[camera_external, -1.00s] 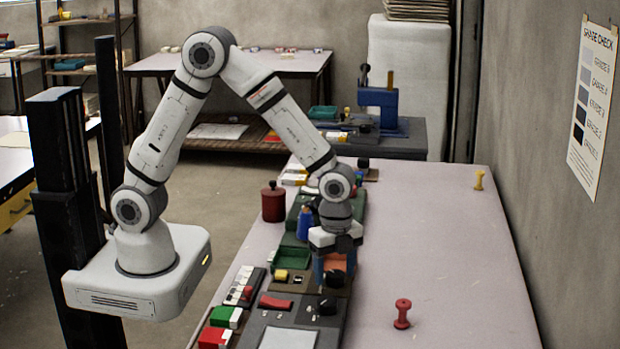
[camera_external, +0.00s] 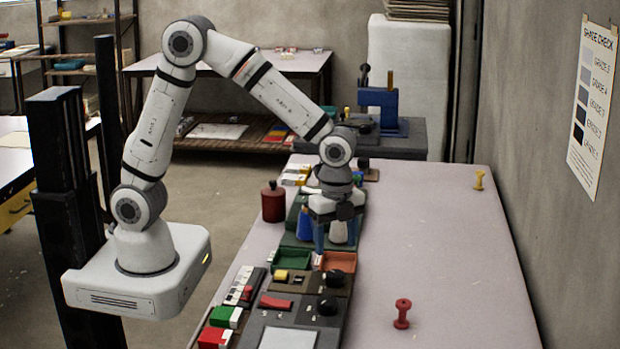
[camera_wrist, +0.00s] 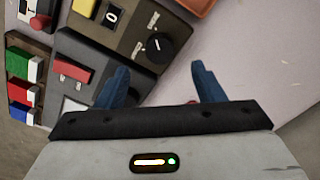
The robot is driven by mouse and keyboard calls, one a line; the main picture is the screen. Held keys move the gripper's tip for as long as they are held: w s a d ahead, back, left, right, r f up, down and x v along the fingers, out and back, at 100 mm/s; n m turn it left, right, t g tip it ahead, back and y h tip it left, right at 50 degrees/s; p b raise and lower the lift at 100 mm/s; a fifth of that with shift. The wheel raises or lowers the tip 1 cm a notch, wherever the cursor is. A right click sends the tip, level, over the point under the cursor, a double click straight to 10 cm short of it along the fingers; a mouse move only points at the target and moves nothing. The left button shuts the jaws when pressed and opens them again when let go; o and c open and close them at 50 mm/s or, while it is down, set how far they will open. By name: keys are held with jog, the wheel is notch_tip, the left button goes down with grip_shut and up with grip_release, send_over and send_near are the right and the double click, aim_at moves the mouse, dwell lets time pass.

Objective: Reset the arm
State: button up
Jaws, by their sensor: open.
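The station panel with the dial (camera_wrist: 157,44) lies below and ahead of the fingers. No cloth can be made out clearly in either view.
A green tray (camera_external: 292,261) and an orange tray (camera_external: 338,262) sit by the fingers. A dark red canister (camera_external: 273,204) stands to the left. A red spool (camera_external: 402,313) and a yellow peg (camera_external: 479,180) stand on the otherwise clear right of the table (camera_external: 440,250).

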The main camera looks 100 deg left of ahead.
jog(key=s+r+n+t, duration=0.1)
jog(key=s+r+n, duration=0.2)
jog(key=s, duration=0.4)
jog(key=s+r+n+p, duration=0.1)
jog(key=s+r+n, duration=0.3)
jog(key=s, duration=0.3)
jog(key=s+a+r+n+t+p, duration=0.1)
jog(key=s+r+n, duration=0.2)
jog(key=s, duration=0.4)
jog(key=shift+s+r+n+t, duration=0.3)
jog(key=shift+s+r, duration=0.05)
jog(key=shift+r, duration=0.45)
jog(key=shift+a, duration=0.1)
jog(key=b+x, duration=0.2)
jog(key=x, duration=0.1)
jog(key=b+x, duration=0.1)
jog(key=shift+s+f+b, duration=0.3)
jog(key=shift+f+b, duration=0.05)
